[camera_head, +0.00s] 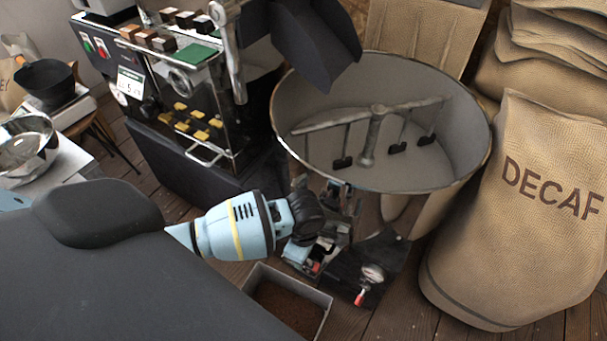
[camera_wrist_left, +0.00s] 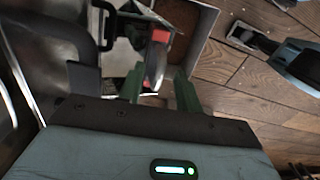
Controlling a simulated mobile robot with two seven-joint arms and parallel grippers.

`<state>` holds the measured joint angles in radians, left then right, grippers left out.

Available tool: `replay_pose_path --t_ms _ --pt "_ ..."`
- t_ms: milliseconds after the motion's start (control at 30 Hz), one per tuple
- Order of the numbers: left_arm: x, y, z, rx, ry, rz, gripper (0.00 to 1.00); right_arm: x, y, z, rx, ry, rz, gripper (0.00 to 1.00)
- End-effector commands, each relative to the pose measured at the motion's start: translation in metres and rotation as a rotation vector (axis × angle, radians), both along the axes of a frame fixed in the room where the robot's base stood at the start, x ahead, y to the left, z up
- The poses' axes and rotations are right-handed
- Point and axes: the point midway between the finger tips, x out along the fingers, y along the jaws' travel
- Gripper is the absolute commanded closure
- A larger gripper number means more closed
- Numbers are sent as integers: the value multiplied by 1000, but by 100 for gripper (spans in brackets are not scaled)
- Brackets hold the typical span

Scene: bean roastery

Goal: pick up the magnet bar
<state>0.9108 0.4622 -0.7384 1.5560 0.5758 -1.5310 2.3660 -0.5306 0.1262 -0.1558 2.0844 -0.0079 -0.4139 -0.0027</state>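I cannot pick out the magnet bar for certain. In the head view a small red spot shows on the metal parts (camera_head: 303,256) below the wrist. My left gripper (camera_wrist_left: 159,88) has two green fingers set apart, with a gap between them.
A large round cooling drum (camera_head: 440,175) with stirring arms stands behind the wrist. A dark unit with a dial (camera_head: 372,273) and red tip is to the right. An open box of brown grounds (camera_head: 326,297) sits below. A DECAF sack (camera_head: 520,230) fills the right.

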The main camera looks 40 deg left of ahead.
Motion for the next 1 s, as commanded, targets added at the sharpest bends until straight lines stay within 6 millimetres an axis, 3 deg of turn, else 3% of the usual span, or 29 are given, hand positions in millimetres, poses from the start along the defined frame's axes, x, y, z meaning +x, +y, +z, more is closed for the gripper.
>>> replay_pose_path --t_ms 333,600,1000 --pt "0 0 -8 0 -2 0 65 9 1 1 2 -19 -4 100" --pt "0 0 -8 0 -2 0 99 8 0 0 1 -16 -5 100" --pt "1 0 -7 -1 -3 0 100 5 0 -2 -1 -9 -4 100"
